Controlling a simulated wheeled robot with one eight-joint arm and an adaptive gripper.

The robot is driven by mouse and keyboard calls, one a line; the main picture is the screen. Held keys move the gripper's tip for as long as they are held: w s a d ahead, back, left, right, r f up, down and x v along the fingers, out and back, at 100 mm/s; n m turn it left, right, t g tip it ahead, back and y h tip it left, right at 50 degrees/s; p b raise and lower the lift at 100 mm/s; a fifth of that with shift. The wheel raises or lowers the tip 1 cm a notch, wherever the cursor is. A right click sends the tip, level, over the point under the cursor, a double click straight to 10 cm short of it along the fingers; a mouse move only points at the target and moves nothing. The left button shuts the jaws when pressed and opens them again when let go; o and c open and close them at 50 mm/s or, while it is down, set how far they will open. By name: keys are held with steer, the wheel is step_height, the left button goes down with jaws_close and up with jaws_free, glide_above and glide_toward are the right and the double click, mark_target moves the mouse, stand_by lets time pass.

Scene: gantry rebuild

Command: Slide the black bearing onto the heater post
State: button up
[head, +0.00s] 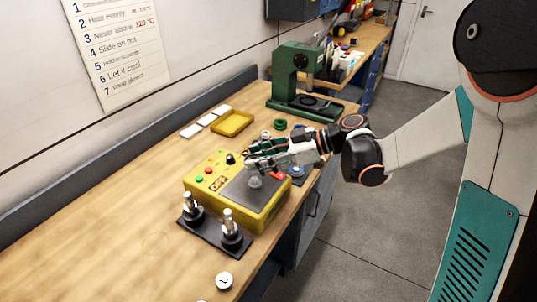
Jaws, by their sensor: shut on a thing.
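The yellow heater box (208,181) stands on the bench, with an "OFF" sign, knobs and a grey top plate (236,192). A short grey post-like piece (255,182) shows over the plate, just below my fingertips. My gripper (252,165) reaches in from the right above the plate and is shut. The thing between its fingers, which I take for the black bearing, is mostly hidden and too small to make out. I cannot tell whether it touches the post.
A black stand (210,236) with two silver posts on dark collars stands before the heater. A green press (296,75), yellow tray (233,123), green ring (280,124) and blue ring (298,170) lie around it. A round dial (224,281) lies in front. The bench's left is clear.

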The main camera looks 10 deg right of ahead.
mark_target(262, 185)
steer(key=shift+f+b, duration=0.3)
steer(key=shift+f, duration=0.1)
steer(key=shift+f, duration=0.35)
steer(key=shift+f+b, duration=1.65)
steer(key=shift+f, duration=0.4)
steer(key=shift+f+b, duration=0.3)
steer(key=shift+f, duration=0.3)
steer(key=o, duration=1.2)
steer(key=shift+d, duration=0.1)
